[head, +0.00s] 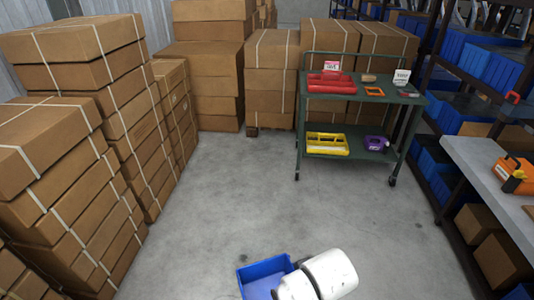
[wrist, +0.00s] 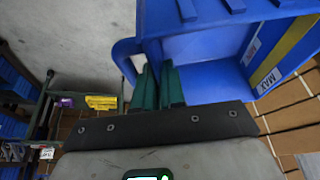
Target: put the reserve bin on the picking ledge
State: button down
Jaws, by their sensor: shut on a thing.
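A blue bin (head: 262,274) is at the bottom middle of the head view, beside my white arm. In the wrist view the blue bin (wrist: 205,48) is close up, with a yellow band and a "MAX" label on its inner wall. The bin looks empty in the visible part. In the head view my arm hides the gripper. A grey ledge (head: 478,160) runs along the right side; no label names it as the picking ledge.
A green two-tier cart (head: 345,112) holds red, yellow and purple trays and small signs. An orange case (head: 513,176) sits on the grey ledge. Stacked cartons (head: 85,160) line the left and back. Dark racks with blue bins stand right. The middle floor is clear.

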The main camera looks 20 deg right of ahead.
aim_at(481, 151)
jog(key=i+l+z, duration=0.4)
jog(key=i, duration=0.3)
jog(key=i+z, duration=0.4)
jog(key=i, duration=0.3)
jog(key=i+z, duration=0.15)
jog(key=i, duration=0.4)
jog(key=i+j+z, duration=0.2)
jog(key=i, duration=0.3)
jog(key=i+j+z, duration=0.15)
jog(key=i, duration=0.4)
jog(key=i+j+z, duration=0.3)
